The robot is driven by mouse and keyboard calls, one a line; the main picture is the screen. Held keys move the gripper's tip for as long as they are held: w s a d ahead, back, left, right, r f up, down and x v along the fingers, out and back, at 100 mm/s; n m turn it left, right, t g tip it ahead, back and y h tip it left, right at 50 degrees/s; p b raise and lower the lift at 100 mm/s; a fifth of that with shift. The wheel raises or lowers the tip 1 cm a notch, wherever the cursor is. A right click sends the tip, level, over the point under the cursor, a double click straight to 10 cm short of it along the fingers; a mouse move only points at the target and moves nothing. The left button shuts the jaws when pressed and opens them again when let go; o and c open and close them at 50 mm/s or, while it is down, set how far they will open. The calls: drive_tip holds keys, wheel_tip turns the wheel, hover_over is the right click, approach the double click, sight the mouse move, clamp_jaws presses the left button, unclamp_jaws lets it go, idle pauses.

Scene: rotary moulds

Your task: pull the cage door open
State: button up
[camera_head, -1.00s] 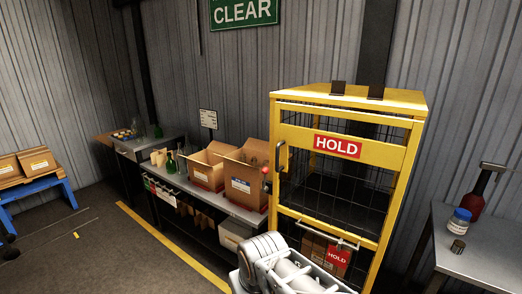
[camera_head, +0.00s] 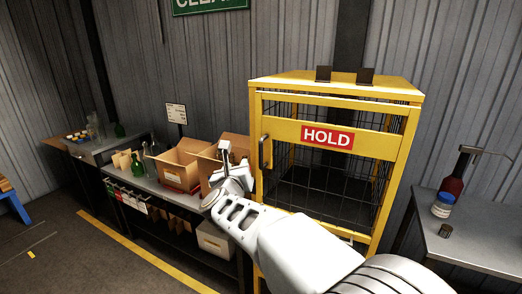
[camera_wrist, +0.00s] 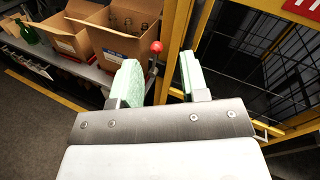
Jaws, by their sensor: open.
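The cage (camera_head: 262,215) is a yellow frame with dark mesh, and its door (camera_head: 380,143) carries a red HOLD sign (camera_head: 327,137). The door looks shut, flush with the frame. A red ball knob (camera_wrist: 156,46) shows beyond the fingertips, beside the cage's yellow post (camera_wrist: 180,35).
A bench (camera_head: 165,188) left of the cage holds open cardboard boxes (camera_head: 182,163) and bottles. A grey table (camera_head: 470,245) with a red bottle (camera_head: 452,184) and a jar (camera_head: 443,205) stands right. A yellow floor line (camera_head: 140,250) runs along the bench.

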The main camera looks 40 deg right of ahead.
sight(260, 148)
drive_tip(key=w+d+m+h+p, duration=0.1)
drive_tip(key=w+d+m, duration=0.1)
drive_tip(key=d, duration=0.2)
drive_tip(key=w+d+m+g+h+p, duration=0.1)
drive_tip(key=w+d, duration=0.2)
drive_tip(key=d, duration=0.2)
drive_tip(key=w+d+m+g+p, duration=0.1)
drive_tip(key=w+d+m, duration=0.1)
drive_tip(key=d, duration=0.2)
drive_tip(key=shift+w+d+r+m+h, duration=0.1)
drive_tip(key=shift+w+d+m+h, duration=0.1)
drive_tip(key=shift+m+h, duration=0.15)
clamp_jaws()
